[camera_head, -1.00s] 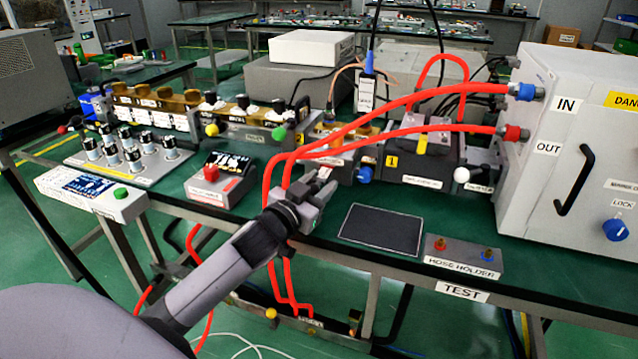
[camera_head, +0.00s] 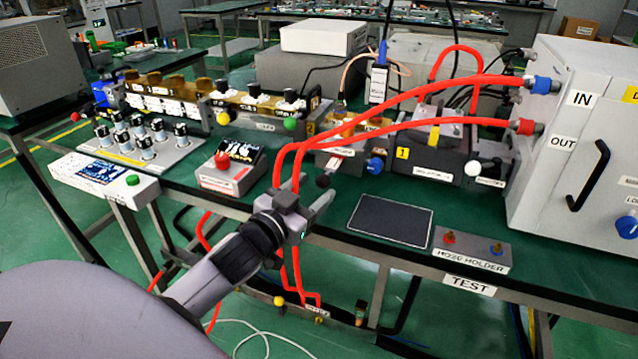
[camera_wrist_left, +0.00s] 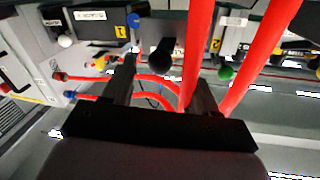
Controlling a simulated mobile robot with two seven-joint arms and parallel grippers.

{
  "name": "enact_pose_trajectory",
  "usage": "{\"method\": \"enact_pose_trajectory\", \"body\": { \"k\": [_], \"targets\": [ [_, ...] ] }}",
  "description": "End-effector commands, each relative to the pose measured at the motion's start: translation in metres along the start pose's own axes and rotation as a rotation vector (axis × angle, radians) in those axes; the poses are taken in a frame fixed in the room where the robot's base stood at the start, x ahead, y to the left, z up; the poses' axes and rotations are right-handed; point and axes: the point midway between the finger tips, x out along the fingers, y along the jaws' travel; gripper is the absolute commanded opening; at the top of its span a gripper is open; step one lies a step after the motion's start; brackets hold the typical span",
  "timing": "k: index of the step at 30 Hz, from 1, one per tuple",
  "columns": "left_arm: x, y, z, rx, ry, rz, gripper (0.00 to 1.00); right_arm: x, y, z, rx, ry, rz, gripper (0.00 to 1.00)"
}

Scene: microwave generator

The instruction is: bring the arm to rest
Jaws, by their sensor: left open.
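My left arm comes in from the lower left in the head view. Its gripper (camera_head: 308,198) is at the front edge of the green bench (camera_head: 345,186), close to the red hoses (camera_head: 285,172). In the left wrist view the two dark fingers of the gripper (camera_wrist_left: 164,82) stand apart, with nothing held between them. A black round knob (camera_wrist_left: 160,53) shows beyond the gap. Red hoses (camera_wrist_left: 196,60) run close by the right finger; whether they touch it I cannot tell. My right gripper is not in view.
A grey cabinet (camera_head: 562,195) with IN and OUT ports stands at the right. A dark flat pad (camera_head: 391,220) and the hose holder (camera_head: 472,250) lie at the front edge. A red-button box (camera_head: 230,168) is left of the gripper. Open floor lies before the bench.

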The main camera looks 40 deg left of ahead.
Motion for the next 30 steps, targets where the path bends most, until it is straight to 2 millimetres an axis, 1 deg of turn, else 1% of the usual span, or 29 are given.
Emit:
{"method": "enact_pose_trajectory", "body": {
  "k": [1,6,22,26,29,30],
  "targets": [
    [-0.004,0.0,0.001,0.0,-0.001,0.0,0.58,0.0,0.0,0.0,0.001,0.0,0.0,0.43],
    [-0.007,0.0,0.0,0.0,0.001,-0.001,0.58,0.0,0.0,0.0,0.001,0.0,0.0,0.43],
    [-0.008,0.001,0.001,-0.001,-0.007,0.002,0.58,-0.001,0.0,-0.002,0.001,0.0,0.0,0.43],
    [-0.019,0.015,0.016,-0.011,-0.079,0.031,0.58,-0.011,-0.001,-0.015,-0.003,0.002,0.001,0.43],
    [-0.041,0.037,0.039,-0.024,-0.183,0.075,0.58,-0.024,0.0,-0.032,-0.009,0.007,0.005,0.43],
    [-0.053,0.048,0.05,-0.031,-0.231,0.096,0.58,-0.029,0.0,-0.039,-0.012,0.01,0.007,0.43]
  ]
}}
